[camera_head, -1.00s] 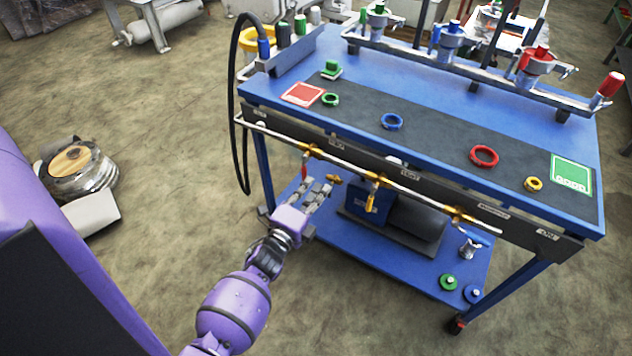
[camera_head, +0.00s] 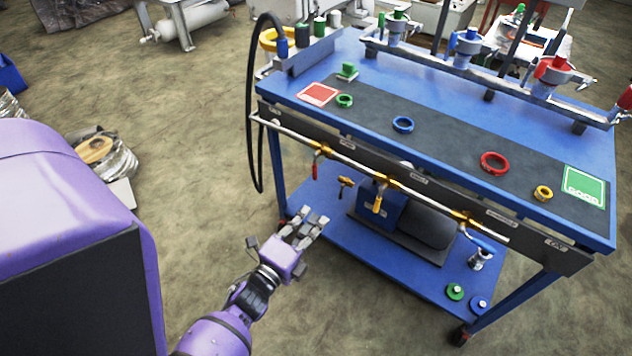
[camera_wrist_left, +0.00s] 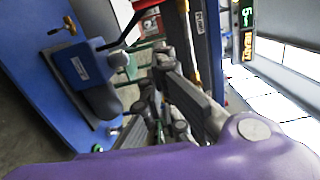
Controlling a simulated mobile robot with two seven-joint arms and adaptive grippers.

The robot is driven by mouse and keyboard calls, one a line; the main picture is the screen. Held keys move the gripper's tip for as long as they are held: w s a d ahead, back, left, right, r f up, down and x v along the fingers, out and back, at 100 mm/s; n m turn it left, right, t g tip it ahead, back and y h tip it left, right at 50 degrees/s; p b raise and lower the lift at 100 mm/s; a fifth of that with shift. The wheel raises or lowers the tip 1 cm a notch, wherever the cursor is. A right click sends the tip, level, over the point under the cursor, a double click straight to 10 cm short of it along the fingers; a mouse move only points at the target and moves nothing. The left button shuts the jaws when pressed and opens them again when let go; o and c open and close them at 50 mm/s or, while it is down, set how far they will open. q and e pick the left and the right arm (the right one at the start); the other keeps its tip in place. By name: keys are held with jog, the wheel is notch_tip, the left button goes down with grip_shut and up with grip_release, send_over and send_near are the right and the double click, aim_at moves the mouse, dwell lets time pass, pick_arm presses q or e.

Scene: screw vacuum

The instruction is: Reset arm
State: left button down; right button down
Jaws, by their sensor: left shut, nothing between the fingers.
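My left gripper (camera_head: 307,223) is on a purple arm that comes in from the lower left in the head view. It is shut and empty, in front of the blue workbench (camera_head: 440,88), apart from its valve rail. The fingers also show close up in the left wrist view (camera_wrist_left: 150,110). My right gripper is not in view.
On the bench top lie a green ring (camera_head: 344,101), a blue ring (camera_head: 402,124), a red ring (camera_head: 494,163) and a yellow ring (camera_head: 543,192). A blue pump (camera_head: 383,208) stands on the lower shelf (camera_head: 340,236). Open floor lies left of the bench.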

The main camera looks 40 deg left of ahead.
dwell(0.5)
